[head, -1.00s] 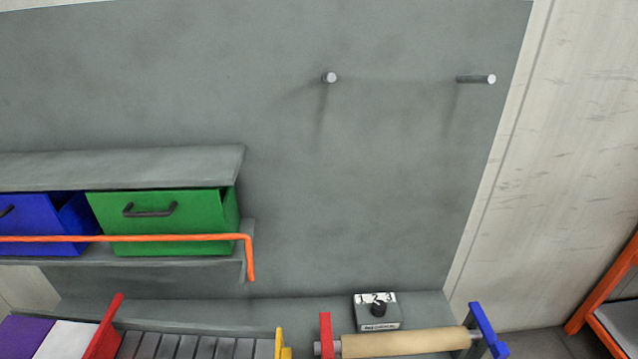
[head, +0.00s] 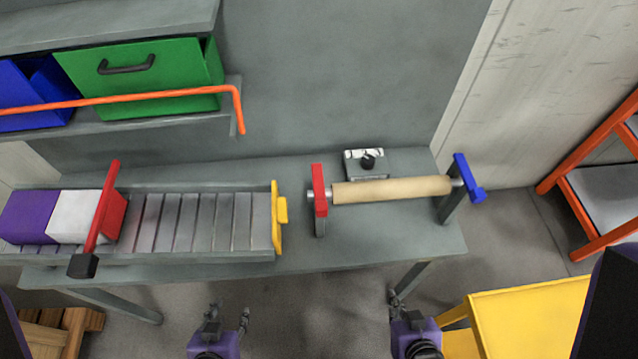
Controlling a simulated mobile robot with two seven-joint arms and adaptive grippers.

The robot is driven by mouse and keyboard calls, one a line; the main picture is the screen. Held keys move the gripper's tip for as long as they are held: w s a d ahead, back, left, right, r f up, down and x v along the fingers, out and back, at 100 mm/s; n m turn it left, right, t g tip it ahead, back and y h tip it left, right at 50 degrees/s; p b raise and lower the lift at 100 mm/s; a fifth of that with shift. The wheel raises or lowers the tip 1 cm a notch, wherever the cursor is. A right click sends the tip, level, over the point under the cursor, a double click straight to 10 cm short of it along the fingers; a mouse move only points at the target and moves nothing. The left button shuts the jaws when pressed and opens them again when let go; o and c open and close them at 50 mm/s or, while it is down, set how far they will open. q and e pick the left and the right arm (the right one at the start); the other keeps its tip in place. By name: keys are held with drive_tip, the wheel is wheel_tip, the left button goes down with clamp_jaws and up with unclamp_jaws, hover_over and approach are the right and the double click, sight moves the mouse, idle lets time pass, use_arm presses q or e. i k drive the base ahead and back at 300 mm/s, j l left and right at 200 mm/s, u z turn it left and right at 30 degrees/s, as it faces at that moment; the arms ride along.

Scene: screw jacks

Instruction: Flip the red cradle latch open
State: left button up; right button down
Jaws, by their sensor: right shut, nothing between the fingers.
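The red cradle latch (head: 319,188) stands upright at the left end of the cradle on the grey bench. A tan roller (head: 392,189) spans from it to the right post, where a blue latch (head: 470,182) sits. The red latch appears to lie over the roller's left shaft end. My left gripper (head: 229,316) is open and empty, low in the view, in front of the bench. My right gripper (head: 395,296) is shut and empty, below the cradle and in front of the bench edge. Both grippers are well apart from the red latch.
A slatted conveyor (head: 185,222) with purple and white boxes, a red lever (head: 101,215) and a yellow stop (head: 279,215) is on the left. A numbered control box (head: 366,165) sits behind the roller. A yellow surface (head: 525,315) stands front right. Orange rail and bins are upper left.

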sight(321, 203)
drive_tip(key=k+j+z, duration=0.2)
drive_tip(key=j+z, duration=0.2)
drive_tip(key=k+j+z, duration=0.35)
drive_tip(key=j, duration=0.2)
drive_tip(key=k+j+z, duration=0.25)
drive_tip(key=j+z, duration=0.15)
